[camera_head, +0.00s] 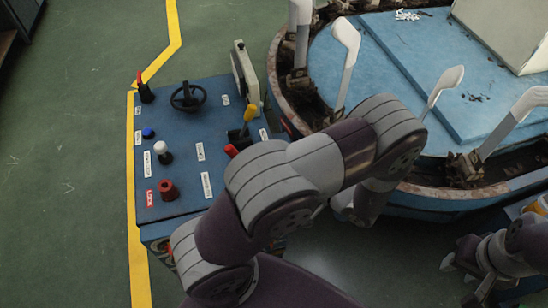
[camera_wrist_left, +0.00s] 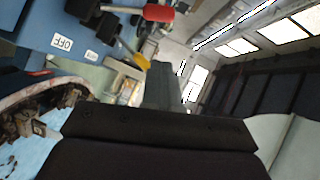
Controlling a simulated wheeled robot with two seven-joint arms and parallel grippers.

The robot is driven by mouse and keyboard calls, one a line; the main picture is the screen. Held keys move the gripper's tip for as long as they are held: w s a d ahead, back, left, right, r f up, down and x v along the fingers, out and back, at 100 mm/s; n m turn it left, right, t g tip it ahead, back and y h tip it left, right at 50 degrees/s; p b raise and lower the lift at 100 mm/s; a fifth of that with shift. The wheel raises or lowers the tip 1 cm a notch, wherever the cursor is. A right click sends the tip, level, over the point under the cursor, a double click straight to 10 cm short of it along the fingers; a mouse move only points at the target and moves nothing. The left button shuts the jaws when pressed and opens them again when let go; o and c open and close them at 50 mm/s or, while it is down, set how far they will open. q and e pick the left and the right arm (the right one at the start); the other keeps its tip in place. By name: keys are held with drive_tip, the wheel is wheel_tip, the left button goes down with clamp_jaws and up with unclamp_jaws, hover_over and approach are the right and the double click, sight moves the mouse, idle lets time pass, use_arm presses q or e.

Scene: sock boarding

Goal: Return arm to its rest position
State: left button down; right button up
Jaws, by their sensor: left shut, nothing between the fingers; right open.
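My left arm (camera_head: 345,150) rises from the bottom of the head view, bends over the right edge of the blue control panel and folds down by the round machine. Its gripper is mostly hidden behind the arm in that view. In the left wrist view the left gripper (camera_wrist_left: 165,85) is shut and empty, pointing past the panel side into the room. My right gripper (camera_head: 466,278) is at the lower right of the head view, open and empty above the floor.
The blue control panel (camera_head: 180,110) carries a handwheel (camera_head: 188,96), a yellow-topped lever (camera_head: 248,118), a red knob (camera_head: 168,190) and other controls. The round machine (camera_head: 400,90) with several pale upright sock forms (camera_head: 345,55) stands close to the left arm. Green floor (camera_head: 65,150) is clear at left.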

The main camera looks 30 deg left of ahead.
use_arm(q)
drive_tip(key=shift+w+d+r, duration=0.1)
drive_tip(key=shift+w+d, duration=0.15)
drive_tip(key=shift+d, duration=0.5)
drive_tip(key=shift+d, duration=0.1)
